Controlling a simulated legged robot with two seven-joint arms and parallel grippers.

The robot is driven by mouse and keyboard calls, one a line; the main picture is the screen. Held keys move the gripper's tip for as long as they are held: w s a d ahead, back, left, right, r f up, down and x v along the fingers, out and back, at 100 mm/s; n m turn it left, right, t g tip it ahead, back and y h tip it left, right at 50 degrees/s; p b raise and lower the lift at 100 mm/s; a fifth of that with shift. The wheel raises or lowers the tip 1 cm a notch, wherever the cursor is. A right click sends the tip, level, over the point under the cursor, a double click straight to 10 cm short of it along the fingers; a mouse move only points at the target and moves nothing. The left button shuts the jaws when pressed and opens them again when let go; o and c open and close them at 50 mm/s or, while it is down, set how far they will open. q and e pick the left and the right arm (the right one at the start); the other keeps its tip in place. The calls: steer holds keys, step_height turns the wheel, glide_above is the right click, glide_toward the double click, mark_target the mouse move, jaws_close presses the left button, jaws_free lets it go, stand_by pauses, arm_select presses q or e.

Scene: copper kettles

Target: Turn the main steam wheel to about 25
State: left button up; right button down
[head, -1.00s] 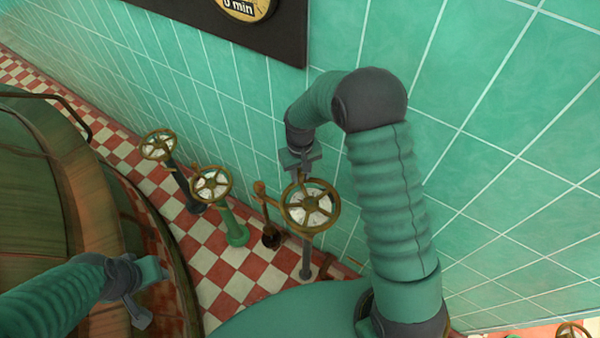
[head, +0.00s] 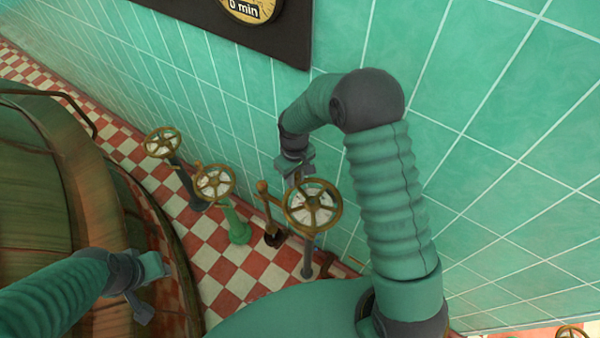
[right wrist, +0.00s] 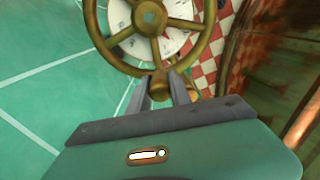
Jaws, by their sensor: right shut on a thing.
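A brass spoked hand wheel (head: 313,206) with a white dial under it stands on a grey post near the tiled wall. My right gripper (head: 297,172) reaches down to its far rim. In the right wrist view the wheel (right wrist: 198,43) fills the top, and my right gripper (right wrist: 162,88) is shut on a brass knob at its rim. The dial's marks are too small to read. My left gripper (head: 150,287) is open and empty at lower left, apart from the wheels.
Two more brass wheels, one on a green post (head: 238,229) and one on a dark post (head: 187,185), stand farther left. A large copper vessel (head: 45,190) is at left. Checkered floor (head: 222,268) lies between.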

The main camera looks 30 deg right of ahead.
mark_target(287, 192)
steer(key=a+n, duration=0.1)
steer(key=a+n+p, duration=0.1)
steer(key=n, duration=0.1)
steer(key=shift+s+a+r, duration=0.1)
steer(key=shift+s+a, duration=0.05)
steer(key=shift+s, duration=0.25)
steer(key=shift+s+a+n, duration=0.45)
steer(key=shift+a+n, duration=0.2)
steer(key=shift+n, duration=0.45)
steer(key=c, duration=1.2)
jaws_free()
step_height(287, 192, up, 17)
steer(key=shift+f+b, duration=0.15)
steer(key=shift+b, duration=0.15)
steer(key=shift+f, duration=0.1)
